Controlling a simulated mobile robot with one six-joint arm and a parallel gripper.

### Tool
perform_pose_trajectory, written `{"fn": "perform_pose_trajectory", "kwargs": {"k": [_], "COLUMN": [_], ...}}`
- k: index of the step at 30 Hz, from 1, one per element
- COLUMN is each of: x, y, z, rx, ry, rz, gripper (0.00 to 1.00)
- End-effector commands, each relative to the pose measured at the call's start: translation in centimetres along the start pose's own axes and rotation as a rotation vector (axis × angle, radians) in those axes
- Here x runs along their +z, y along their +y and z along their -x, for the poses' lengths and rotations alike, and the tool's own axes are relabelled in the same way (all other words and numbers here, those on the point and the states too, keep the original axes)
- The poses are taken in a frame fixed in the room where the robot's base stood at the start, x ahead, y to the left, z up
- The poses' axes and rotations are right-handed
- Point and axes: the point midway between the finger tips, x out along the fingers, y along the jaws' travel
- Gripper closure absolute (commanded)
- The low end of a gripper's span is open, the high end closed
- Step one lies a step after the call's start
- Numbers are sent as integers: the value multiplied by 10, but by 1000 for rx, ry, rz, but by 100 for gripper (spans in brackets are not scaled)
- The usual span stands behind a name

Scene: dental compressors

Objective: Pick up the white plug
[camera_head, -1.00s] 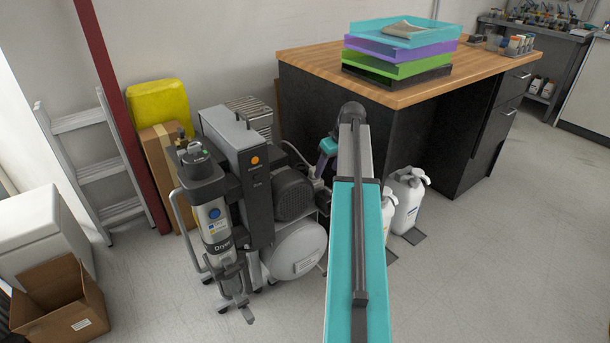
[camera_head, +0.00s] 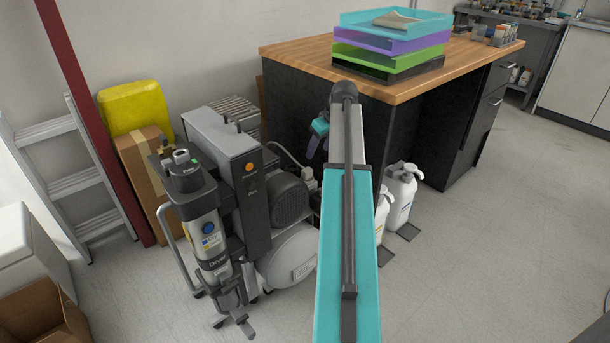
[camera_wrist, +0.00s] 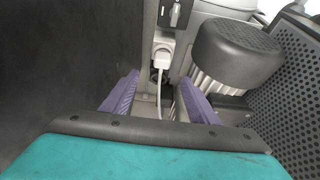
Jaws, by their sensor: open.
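The white plug (camera_wrist: 162,48) sits upright in the wrist view, just beyond my gripper and nearly centred between its fingers. A white cable hangs down from it into the gap. My gripper (camera_wrist: 158,92) is open, with its two purple fingers spread and nothing between them. In the head view my gripper (camera_head: 312,145) is down between the compressor and the dark desk side, partly hidden by my arm. A small white shape (camera_head: 306,178) shows there, too small to tell if it is the plug.
The compressor (camera_head: 285,205) with its dryer stands left of my arm. The dark desk (camera_head: 290,110) stands close on the right. In the wrist view a black ribbed cylinder (camera_wrist: 235,50) is right of the plug, and a dark panel (camera_wrist: 70,60) is left. White bottles (camera_head: 400,195) stand by the desk.

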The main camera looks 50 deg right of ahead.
Motion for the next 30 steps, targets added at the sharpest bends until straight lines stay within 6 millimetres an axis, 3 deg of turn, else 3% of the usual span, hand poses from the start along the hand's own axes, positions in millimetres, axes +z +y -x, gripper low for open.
{"fn": "perform_pose_trajectory", "kwargs": {"k": [8, 21, 30], "x": [-3, -4, -5], "y": [-6, -8, -8], "z": [-18, -79, -89], "rx": [-4, -5, -4], "ry": [-1, -1, 0], "rz": [8, 10, 10], "gripper": [46, 46, 46]}}
